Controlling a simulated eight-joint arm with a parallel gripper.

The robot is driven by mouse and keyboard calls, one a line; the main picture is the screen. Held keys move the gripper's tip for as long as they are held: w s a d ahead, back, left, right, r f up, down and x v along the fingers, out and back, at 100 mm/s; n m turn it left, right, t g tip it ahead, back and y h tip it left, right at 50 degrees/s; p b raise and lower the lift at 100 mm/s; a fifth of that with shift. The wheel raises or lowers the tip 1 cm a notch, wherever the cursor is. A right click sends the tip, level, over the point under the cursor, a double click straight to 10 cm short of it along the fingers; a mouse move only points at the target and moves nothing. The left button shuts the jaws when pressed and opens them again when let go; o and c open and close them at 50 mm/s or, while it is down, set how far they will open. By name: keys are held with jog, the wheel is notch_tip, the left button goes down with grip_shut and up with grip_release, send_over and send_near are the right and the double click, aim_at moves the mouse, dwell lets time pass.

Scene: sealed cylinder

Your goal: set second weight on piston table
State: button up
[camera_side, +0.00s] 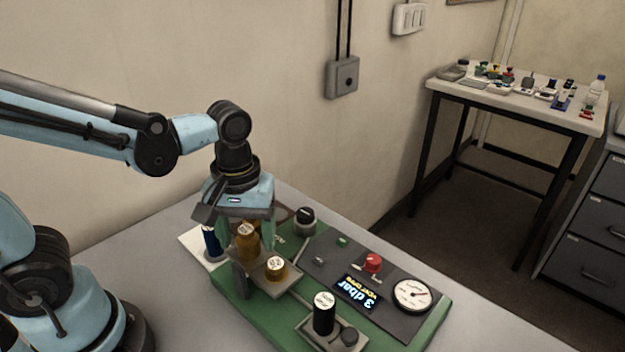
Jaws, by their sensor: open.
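A brass weight (247,241) with a pale marked top stands upright just below my gripper (241,226), partly hidden by it. My gripper points down and is open, with its jaws at or around the top of this weight; contact cannot be told. A second, shorter brass weight (277,269) stands just to the right on a small tan plate (264,284). A black cylinder (324,314) with a pale marked top stands in a shallow tray (308,329) at the front. I cannot tell for certain which part is the piston table.
The green base (431,327) carries a dark panel with a red knob (373,263), a lit display (357,293) and a round gauge (412,294). A blue cylinder (212,243) stands left of my gripper. A dark knob (305,215) is behind. The grey bench is clear at front left.

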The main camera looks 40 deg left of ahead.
aim_at(245, 229)
notch_tip(245, 229, up, 11)
jog(key=shift+f, duration=0.1)
jog(key=w+a+f+m+t, duration=0.2)
jog(key=a+f+m+t, duration=0.2)
jog(key=m+t, duration=0.3)
jog(key=shift+w+a+f+m, duration=0.3)
jog(key=shift+a+f, duration=0.1)
jog(key=shift+f, duration=0.45)
